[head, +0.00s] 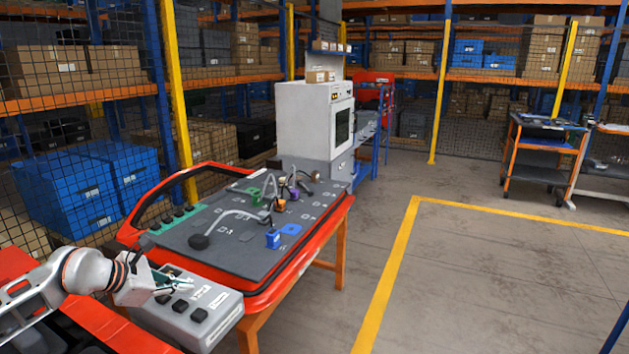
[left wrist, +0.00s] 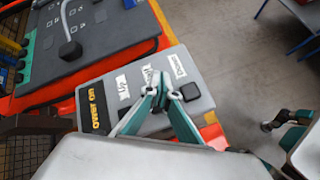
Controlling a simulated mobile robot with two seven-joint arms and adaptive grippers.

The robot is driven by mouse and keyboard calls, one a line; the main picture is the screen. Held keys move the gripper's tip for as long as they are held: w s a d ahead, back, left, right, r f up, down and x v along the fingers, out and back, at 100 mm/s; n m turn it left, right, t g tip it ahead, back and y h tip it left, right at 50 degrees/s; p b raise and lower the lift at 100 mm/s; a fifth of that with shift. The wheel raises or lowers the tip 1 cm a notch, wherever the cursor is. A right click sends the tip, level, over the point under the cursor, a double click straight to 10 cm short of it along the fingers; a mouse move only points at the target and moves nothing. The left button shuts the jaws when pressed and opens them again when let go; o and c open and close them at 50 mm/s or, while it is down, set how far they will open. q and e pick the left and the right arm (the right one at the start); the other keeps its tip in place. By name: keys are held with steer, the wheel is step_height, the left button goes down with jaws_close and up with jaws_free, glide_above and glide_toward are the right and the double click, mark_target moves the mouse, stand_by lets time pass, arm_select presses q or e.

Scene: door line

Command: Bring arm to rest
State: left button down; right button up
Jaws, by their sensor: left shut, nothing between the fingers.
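My left gripper (head: 184,282) is at the lower left in the head view, over the grey control box (head: 192,317) at the near end of the red-framed door panel. In the left wrist view its teal fingers (left wrist: 160,84) are closed to a point with nothing between them. They show over the box, which has labels, a yellow-lettered "power on" plate (left wrist: 95,108) and black buttons (left wrist: 178,65). I cannot tell whether the fingertips touch the box. Dark and teal parts that look like my right gripper (left wrist: 284,120) show at the right edge of the left wrist view. Its jaws are unclear.
The dark panel (head: 214,240) in the red frame carries grey hoses and coloured connectors. A white cabinet (head: 304,120) stands behind it. Blue crates (head: 70,195) sit behind mesh at left. Carts (head: 540,160) stand far right. The floor (head: 480,270) right of the table is clear.

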arm_select(q)
steer(key=s+d+f+n+t+h, duration=0.15)
steer(key=s+d+n+h, duration=0.35)
steer(key=d, duration=0.6)
steer(key=s+d+f+n+t+h, duration=0.1)
steer(key=s+d+f+n+h, duration=0.15)
steer(key=s+d+n, duration=0.55)
steer(key=s+a+f+n+y, duration=0.2)
steer(key=s+f+n+y, duration=0.3)
steer(key=s+f+n, duration=0.4)
steer(key=s+a+f+n+y, duration=0.2)
steer(key=s+f+n+y, duration=0.3)
steer(key=s+f+n, duration=0.4)
step_height(320, 180, down, 5)
steer(key=n, duration=1.2)
steer(key=shift+s+a+f, duration=0.15)
steer(key=shift+f, duration=0.05)
